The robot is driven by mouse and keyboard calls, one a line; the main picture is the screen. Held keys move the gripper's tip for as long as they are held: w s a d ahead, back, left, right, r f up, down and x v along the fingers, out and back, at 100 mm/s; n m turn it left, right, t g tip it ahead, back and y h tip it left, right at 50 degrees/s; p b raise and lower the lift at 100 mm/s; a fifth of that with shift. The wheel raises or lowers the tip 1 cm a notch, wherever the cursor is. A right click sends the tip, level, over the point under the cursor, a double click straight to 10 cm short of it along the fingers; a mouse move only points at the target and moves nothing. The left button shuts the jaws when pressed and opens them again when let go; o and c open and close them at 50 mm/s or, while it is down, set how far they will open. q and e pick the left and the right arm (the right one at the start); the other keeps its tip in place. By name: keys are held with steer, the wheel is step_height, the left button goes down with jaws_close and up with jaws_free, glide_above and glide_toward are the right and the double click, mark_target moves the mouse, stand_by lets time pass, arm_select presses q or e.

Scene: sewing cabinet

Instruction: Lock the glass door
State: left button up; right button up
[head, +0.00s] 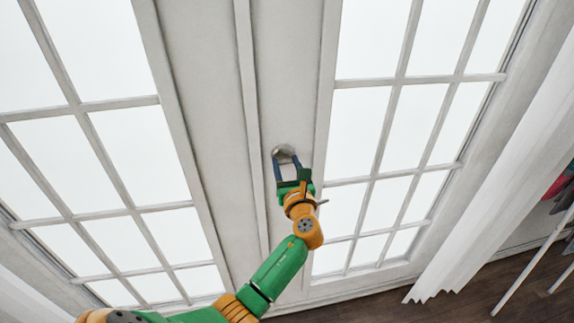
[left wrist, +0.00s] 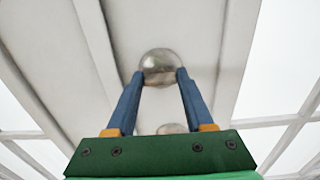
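The white glass door (head: 335,105) has several frosted panes. On its white upright stile sits a round silvery knob (head: 284,153). My left gripper (head: 286,160) reaches up to the knob from below in the head view. In the left wrist view the knob (left wrist: 160,66) lies between the tips of the two blue fingers (left wrist: 160,75), which overlap its lower sides. The fingers are apart, but whether they press on the knob is not clear. A second roundish metal piece (left wrist: 172,128) shows lower down, partly hidden by the green palm. My right gripper is out of view.
A second paned section (head: 100,150) stands to the left. A white curtain (head: 500,205) hangs at the right above a dark wood floor (head: 490,285). Thin white rods (head: 535,265) and a reddish item (head: 562,180) are at the far right.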

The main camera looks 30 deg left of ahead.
arm_select(q)
jaws_close()
steer(key=shift+f+n, duration=0.1)
steer(key=shift+n, duration=0.2)
steer(key=n+b, duration=0.1)
steer(key=n, duration=0.1)
steer(key=shift+s+n, duration=0.1)
steer(key=shift+n, duration=0.3)
steer(key=n+b, duration=0.1)
steer(key=n, duration=0.2)
steer(key=shift+f+n, duration=0.1)
steer(key=shift+n, duration=0.2)
steer(key=n+b, duration=0.6)
steer(key=n, duration=0.4)
steer(key=shift+a+n, duration=0.1)
steer(key=shift+n, duration=0.3)
steer(key=o, duration=0.9)
jaws_free()
